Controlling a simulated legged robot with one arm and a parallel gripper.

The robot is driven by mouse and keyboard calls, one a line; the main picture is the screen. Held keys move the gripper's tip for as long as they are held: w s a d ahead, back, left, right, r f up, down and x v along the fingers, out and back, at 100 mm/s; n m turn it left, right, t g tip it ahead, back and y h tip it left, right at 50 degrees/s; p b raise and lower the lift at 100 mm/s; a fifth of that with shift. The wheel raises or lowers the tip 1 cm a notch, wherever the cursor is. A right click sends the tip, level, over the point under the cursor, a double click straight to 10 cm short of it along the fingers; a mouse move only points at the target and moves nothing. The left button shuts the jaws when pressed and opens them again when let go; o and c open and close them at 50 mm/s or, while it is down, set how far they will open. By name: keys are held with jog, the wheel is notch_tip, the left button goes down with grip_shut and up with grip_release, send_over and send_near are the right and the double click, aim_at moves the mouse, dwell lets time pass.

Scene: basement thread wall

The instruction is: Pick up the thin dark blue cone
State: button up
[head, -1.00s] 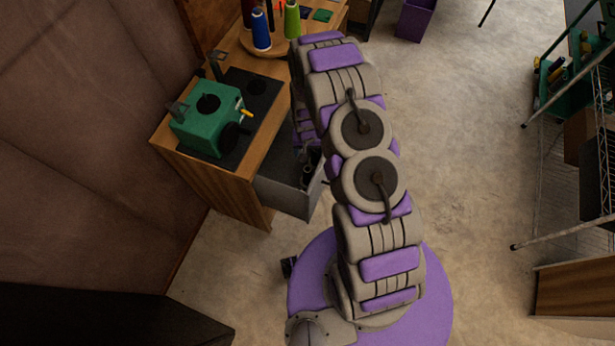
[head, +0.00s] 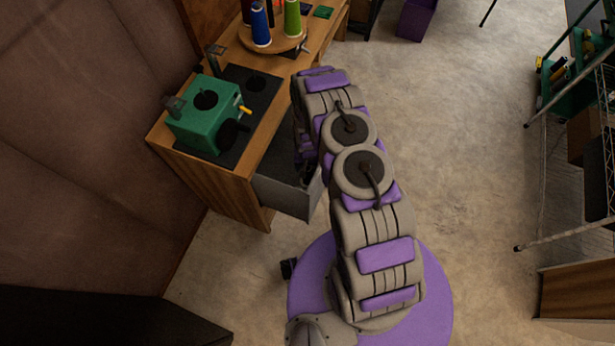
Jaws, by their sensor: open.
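A blue thread cone (head: 261,26) stands upright on a round wooden stand (head: 278,46) at the top of the head view; its tip is close to the picture's top edge. A narrow dark shape (head: 270,12) shows just behind it, too small to tell its colour. I cannot tell which of these is the thin dark blue cone. My gripper (head: 308,172) is mostly hidden beneath my folded arm, near the open drawer (head: 283,195). Its fingers do not show clearly, and nothing is seen held. It is well apart from the stand, on the near side.
A green cone (head: 292,18) and a dark red cone (head: 246,11) share the stand. A green machine (head: 207,115) sits on a black mat on the wooden bench (head: 230,185). A purple bin (head: 416,20) and a wire shelf (head: 600,170) stand beyond open floor (head: 460,130).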

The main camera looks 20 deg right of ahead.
notch_tip(320, 180, down, 3)
jog(key=shift+r, duration=0.2)
grip_shut()
dwell(0.6)
